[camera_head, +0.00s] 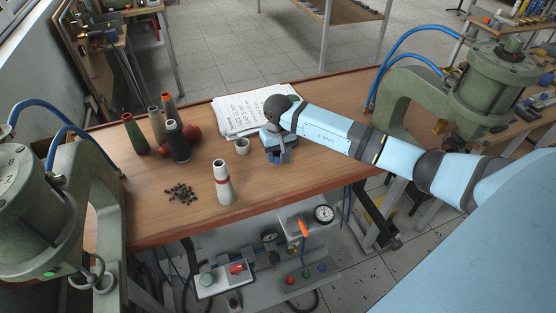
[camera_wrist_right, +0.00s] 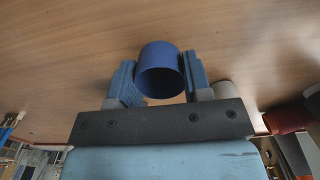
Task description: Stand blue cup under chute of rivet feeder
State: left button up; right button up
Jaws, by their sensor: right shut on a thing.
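The blue cup (camera_wrist_right: 160,70) is between the two fingers of my right gripper (camera_wrist_right: 158,80) in the right wrist view, its open rim toward the camera. In the head view my right gripper (camera_head: 279,153) is over the middle of the wooden table, with a bit of the blue cup (camera_head: 285,156) showing at its fingers. I cannot tell if the cup touches the table. Green C-frame machines with blue hoses stand at the left (camera_head: 50,200) and right (camera_head: 450,95). I cannot make out which is the rivet feeder, nor a chute. My left gripper is out of view.
A small pale cup (camera_head: 242,147) stands just left of my right gripper. A white bottle with a red band (camera_head: 222,184) and a pile of dark rivets (camera_head: 180,193) are nearer the front. The table's right part is clear.

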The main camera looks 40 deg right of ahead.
jog(key=shift+f, duration=1.1)
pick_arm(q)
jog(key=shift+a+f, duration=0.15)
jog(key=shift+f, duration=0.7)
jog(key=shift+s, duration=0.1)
pick_arm(e)
jog(key=shift+f+b, duration=0.1)
jog(key=shift+b, duration=0.35)
jog(key=o, duration=0.9)
